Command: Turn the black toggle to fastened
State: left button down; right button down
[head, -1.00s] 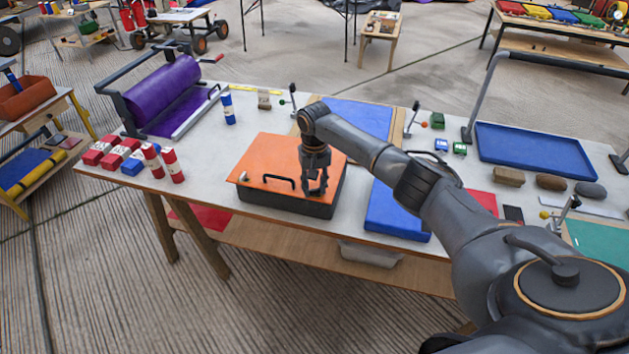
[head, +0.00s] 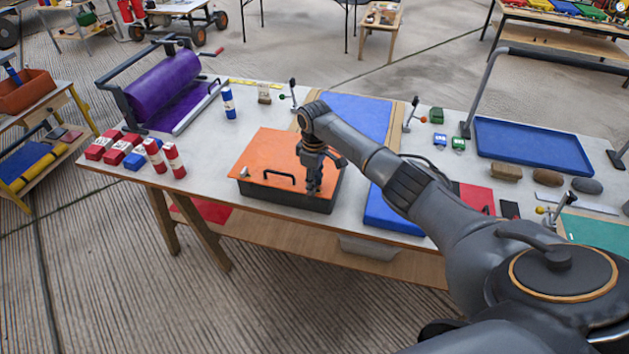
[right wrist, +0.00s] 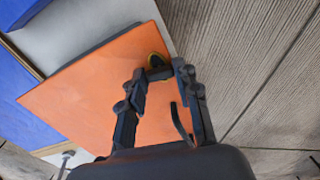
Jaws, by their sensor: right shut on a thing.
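The orange lid (head: 275,150) lies on a dark box (head: 290,198) at the table's front edge, with a black bar handle on it (head: 279,178). My right gripper (head: 313,190) points down at the lid's front right corner. In the right wrist view the black toggle (right wrist: 157,65), with a yellow edge around it, sits near that corner of the lid (right wrist: 95,90), between the fingertips of my gripper (right wrist: 160,72). The gripper is shut on the toggle. In the head view the gripper hides the toggle, so its exact angle is hard to tell. My left gripper is out of view.
Red and blue rolls (head: 135,155) stand and lie left of the box. A blue panel (head: 385,215) lies close to its right. A purple roller (head: 165,85) stands behind at left, and a blue tray (head: 530,145) at right. My right arm spans the table's right half.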

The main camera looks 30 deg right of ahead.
jog(key=shift+n, duration=0.8)
jog(key=c, duration=1)
grip_release()
jog(key=shift+o, duration=0.2)
jog(key=shift+r, duration=0.15)
notch_tip(320, 180, up, 12)
